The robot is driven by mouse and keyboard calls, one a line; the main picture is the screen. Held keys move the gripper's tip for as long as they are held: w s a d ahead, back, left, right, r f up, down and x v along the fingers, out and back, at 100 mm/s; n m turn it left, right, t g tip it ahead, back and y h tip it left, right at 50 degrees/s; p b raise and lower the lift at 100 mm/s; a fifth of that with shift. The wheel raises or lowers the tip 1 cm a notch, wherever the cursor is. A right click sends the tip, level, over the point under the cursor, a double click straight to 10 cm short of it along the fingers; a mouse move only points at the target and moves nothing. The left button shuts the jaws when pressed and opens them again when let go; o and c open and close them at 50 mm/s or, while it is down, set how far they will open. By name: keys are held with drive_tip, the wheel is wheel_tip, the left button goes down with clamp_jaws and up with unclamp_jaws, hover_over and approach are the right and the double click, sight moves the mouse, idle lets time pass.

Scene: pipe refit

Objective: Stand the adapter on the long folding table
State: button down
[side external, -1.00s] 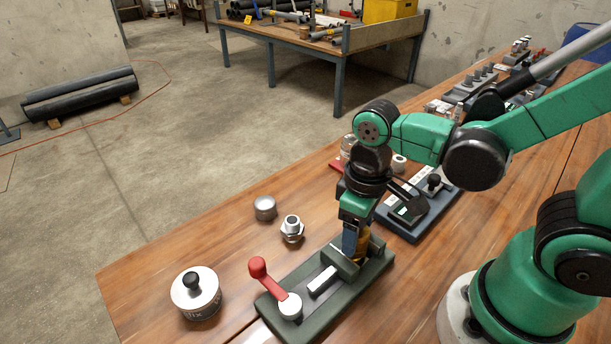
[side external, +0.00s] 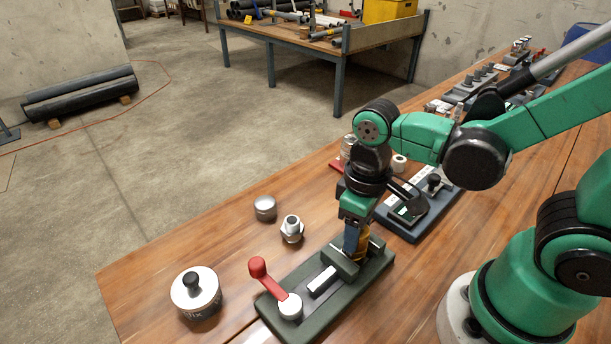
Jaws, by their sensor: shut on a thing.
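My gripper (side external: 356,243) points down over the right end of a dark green vise (side external: 329,296) with a red-handled lever (side external: 260,270). It is shut on a brass-coloured fitting (side external: 365,246), partly hidden by the fingers and the vise's jaw block. I cannot tell whether the fitting is clear of the jaws. A silver hex fitting (side external: 291,230) stands on the wooden table (side external: 180,252), left of and behind the vise. The pictures do not settle which of the two fittings is the adapter.
A grey cap (side external: 265,208) and a round tin with a black knob (side external: 195,291) stand left of the vise. A blue-grey fixture (side external: 425,208) is close to my gripper's right. Bare wood lies between tin and cap. Another table (side external: 292,37) stands behind.

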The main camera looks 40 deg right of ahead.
drive_tip(key=shift+r, duration=1.75)
drive_tip(key=shift+w+d+r, duration=0.1)
drive_tip(key=shift+w, duration=0.4)
drive_tip(key=shift+w+d+f, duration=0.65)
drive_tip(key=shift+w+f, duration=0.15)
drive_tip(key=shift+w, duration=0.75)
drive_tip(key=shift+w+d+f, duration=0.6)
drive_tip(key=shift+w+f, duration=0.15)
drive_tip(key=shift+w, duration=0.8)
drive_tip(key=shift+w+d+f, duration=0.65)
drive_tip(key=shift+w+f, duration=0.15)
drive_tip(key=shift+w, duration=0.75)
drive_tip(key=shift+f, duration=0.65)
